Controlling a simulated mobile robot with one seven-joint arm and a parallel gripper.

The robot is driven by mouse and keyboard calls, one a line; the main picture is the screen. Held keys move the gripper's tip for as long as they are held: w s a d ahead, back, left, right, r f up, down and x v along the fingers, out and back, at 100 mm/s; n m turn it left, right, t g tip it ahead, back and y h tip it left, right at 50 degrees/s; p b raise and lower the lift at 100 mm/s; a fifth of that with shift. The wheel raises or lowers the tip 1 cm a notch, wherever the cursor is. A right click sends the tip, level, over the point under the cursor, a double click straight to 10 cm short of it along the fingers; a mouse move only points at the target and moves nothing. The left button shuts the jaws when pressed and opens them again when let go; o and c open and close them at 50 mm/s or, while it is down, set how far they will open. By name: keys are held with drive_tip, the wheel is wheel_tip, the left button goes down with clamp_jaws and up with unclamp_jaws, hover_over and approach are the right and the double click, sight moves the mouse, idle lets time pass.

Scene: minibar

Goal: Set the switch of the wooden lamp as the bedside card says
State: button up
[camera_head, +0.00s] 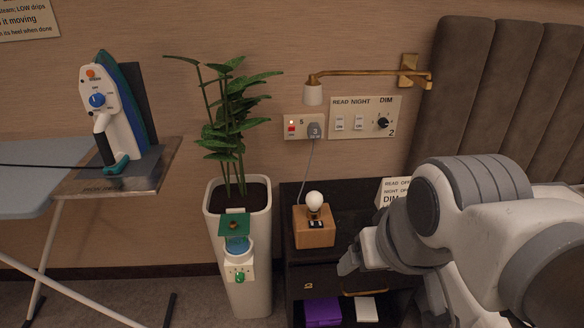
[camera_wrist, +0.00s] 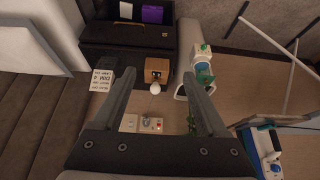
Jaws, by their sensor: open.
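The wooden lamp (camera_head: 312,232) is a light-brown block with a round white bulb on top, standing upright on the dark nightstand. Its small black-and-white switch (camera_head: 317,223) is on the block below the bulb; I cannot tell its setting. The bedside card (camera_head: 393,187) shows "READ OF…", "NIGHT O…" and "DIM…"; my arm hides the rest. The card (camera_wrist: 102,80) appears upside down in the wrist view, too small to read surely. My gripper (camera_wrist: 160,76) is open and empty. The lamp (camera_wrist: 157,70) shows between its fingers, apart from them.
The wall panel (camera_head: 364,119) has READ and NIGHT switches and a DIM knob near 2. A socket (camera_head: 304,128) holds a plug with a cord. A tall planter (camera_head: 240,205) stands left of the nightstand (camera_head: 300,278). An iron (camera_head: 115,115) stands on an ironing board.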

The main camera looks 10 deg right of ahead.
drive_tip(key=shift+w+r, duration=0.1)
drive_tip(key=c, duration=0.4)
drive_tip(key=shift+w+r, duration=0.1)
drive_tip(key=shift+w, duration=0.2)
drive_tip(key=shift+c, duration=1.2)
drive_tip(key=shift+g, duration=0.3)
drive_tip(key=w, duration=0.2)
drive_tip(key=w+r, duration=0.1)
drive_tip(key=w, duration=0.1)
drive_tip(key=w+p, duration=0.1)
drive_tip(key=w, duration=0.2)
drive_tip(key=shift+a+r, duration=0.1)
drive_tip(key=shift+r, duration=0.2)
clamp_jaws()
drive_tip(key=w+f+p, duration=0.2)
drive_tip(key=w+f, duration=0.4)
drive_tip(key=w, duration=0.7)
drive_tip(key=w+f+g+p, duration=0.1)
drive_tip(key=w+f, duration=0.6)
drive_tip(key=w, duration=0.6)
drive_tip(key=shift+f+g+y+p, duration=0.15)
drive_tip(key=shift+g+y+p, duration=0.15)
drive_tip(key=shift+p, duration=0.05)
drive_tip(key=shift+a, duration=0.1)
